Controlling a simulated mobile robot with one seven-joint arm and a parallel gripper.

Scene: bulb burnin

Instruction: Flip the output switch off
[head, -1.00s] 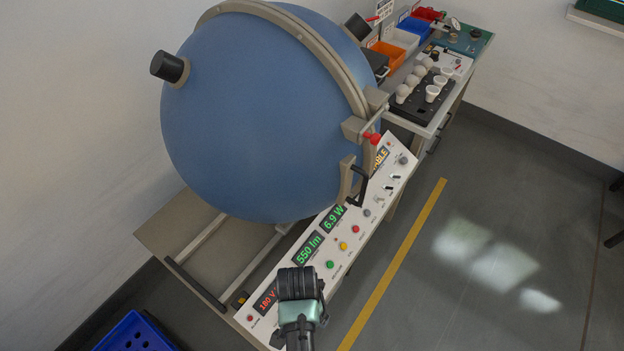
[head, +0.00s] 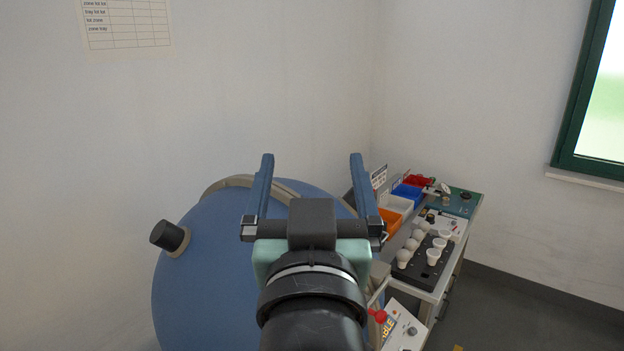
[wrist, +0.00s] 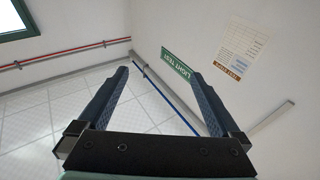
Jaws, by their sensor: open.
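My gripper (head: 312,190) is raised in the middle of the head view, its two blue fingers spread wide with nothing between them. In the wrist view my gripper (wrist: 165,90) is also open and empty, facing walls and ceiling. Part of the white control panel (head: 404,328) shows at the bottom of the head view, right of my arm, with part of a display and a knob. I cannot make out the output switch; most of the panel is out of frame or behind my arm.
The large blue sphere (head: 215,280) stands behind and left of my arm. A bench at right holds a black bulb rack (head: 420,270), an orange bin (head: 390,220) and a blue bin (head: 408,194). A red knob (head: 377,315) sits beside the sphere. Clear floor (head: 530,320) lies at lower right.

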